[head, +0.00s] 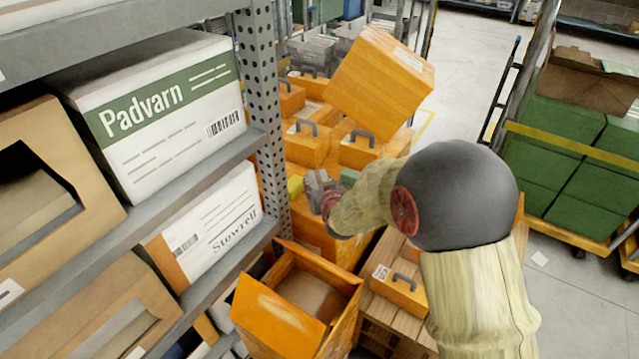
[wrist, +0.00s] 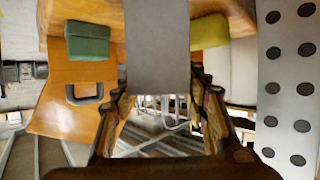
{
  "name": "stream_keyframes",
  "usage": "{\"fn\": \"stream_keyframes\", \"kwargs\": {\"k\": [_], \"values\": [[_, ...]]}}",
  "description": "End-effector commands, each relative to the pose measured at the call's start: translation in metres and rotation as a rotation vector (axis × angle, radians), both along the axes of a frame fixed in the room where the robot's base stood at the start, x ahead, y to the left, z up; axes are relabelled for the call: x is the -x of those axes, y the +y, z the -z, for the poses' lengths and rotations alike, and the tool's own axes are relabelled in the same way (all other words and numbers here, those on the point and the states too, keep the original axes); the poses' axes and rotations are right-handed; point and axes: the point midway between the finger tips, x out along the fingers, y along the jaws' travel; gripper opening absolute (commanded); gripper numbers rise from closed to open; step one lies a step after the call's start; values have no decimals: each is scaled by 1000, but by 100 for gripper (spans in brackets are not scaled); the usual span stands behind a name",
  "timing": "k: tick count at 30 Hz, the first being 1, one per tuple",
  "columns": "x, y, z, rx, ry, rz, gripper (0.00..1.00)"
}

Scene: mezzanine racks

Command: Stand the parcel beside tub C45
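In the wrist view a flat grey-brown parcel (wrist: 157,45) lies between the fingertips of my gripper (wrist: 160,88), which fit close along both its sides. Its far end runs out of the frame. Several orange tubs with grey handles (head: 305,145) stand behind. I cannot read C45 on any.
A perforated rack post (head: 262,100) stands left of my gripper, with shelves of cartons (head: 160,110) beyond it. A tilted orange box (head: 380,85) rises behind, and an open orange box (head: 300,300) is in front. A cart with green crates (head: 560,150) is at right.

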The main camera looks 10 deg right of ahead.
Motion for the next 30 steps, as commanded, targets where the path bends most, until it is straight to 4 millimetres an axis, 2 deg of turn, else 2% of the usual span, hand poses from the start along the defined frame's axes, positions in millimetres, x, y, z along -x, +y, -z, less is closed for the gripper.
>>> {"fn": "stream_keyframes", "kwargs": {"k": [8, 20, 26, 30], "values": [[0, 0, -1, 0, 0, 0, 62], [0, 0, -6, 0, 0, 0, 62], [30, 0, -21, 0, -3, -1, 62], [58, 0, -32, 1, -1, -1, 62]]}}
